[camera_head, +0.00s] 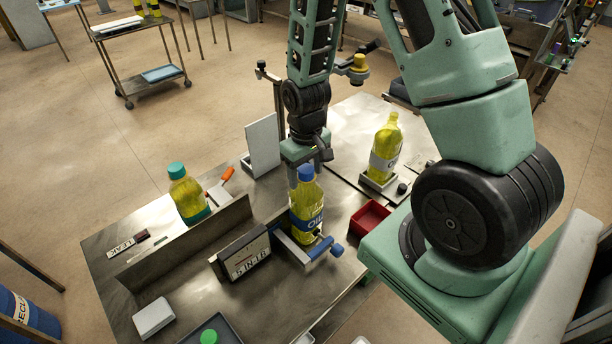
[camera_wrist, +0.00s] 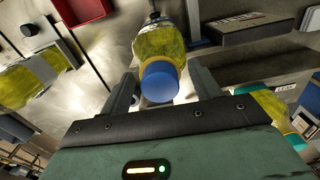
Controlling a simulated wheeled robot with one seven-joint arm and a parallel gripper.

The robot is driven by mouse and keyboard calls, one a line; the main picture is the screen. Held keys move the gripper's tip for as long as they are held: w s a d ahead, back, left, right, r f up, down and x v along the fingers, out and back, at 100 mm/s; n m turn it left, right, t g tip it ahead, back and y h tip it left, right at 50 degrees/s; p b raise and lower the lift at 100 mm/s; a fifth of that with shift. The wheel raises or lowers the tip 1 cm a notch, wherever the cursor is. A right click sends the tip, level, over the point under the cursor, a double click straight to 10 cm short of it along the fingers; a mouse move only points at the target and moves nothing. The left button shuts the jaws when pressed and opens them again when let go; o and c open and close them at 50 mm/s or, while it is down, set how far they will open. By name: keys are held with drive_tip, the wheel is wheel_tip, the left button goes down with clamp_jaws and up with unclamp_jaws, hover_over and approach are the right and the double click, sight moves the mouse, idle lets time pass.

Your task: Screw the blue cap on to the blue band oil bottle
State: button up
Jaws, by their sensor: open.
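The blue band oil bottle (camera_head: 306,212) stands upright in a clamp with a blue handle (camera_head: 318,250) on the metal table. The blue cap (camera_head: 306,172) sits on the bottle's top; I cannot tell how tightly it is seated. In the wrist view the cap (camera_wrist: 159,82) lies just ahead of my gripper (camera_wrist: 165,88), between its two fingers, with the bottle (camera_wrist: 160,42) beyond it. My gripper is open, with a gap visible on each side of the cap. In the head view my gripper (camera_head: 306,160) is at the cap's height, partly behind it.
A teal-capped bottle (camera_head: 187,195) stands left behind a metal divider (camera_head: 185,240). An uncapped-looking oil bottle (camera_head: 385,150) stands in a holder at right.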

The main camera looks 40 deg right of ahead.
wheel_tip(320, 180, up, 17)
drive_tip(key=b, duration=0.3)
drive_tip(key=shift+b, duration=0.4)
idle(0.5)
drive_tip(key=s+a+f+n+b, duration=0.4)
drive_tip(key=s+a+f+b, duration=0.2)
drive_tip(key=s+a, duration=0.3)
drive_tip(key=s+a+f+n+b, duration=0.3)
drive_tip(key=s+a+f+b, duration=0.3)
drive_tip(key=a, duration=0.7)
wheel_tip(320, 180, down, 2)
drive_tip(key=s, duration=0.2)
drive_tip(key=shift+s+a+f+n+y, duration=0.25)
drive_tip(key=shift+s+a+n+y, duration=0.05)
drive_tip(key=shift+s+n, duration=0.1)
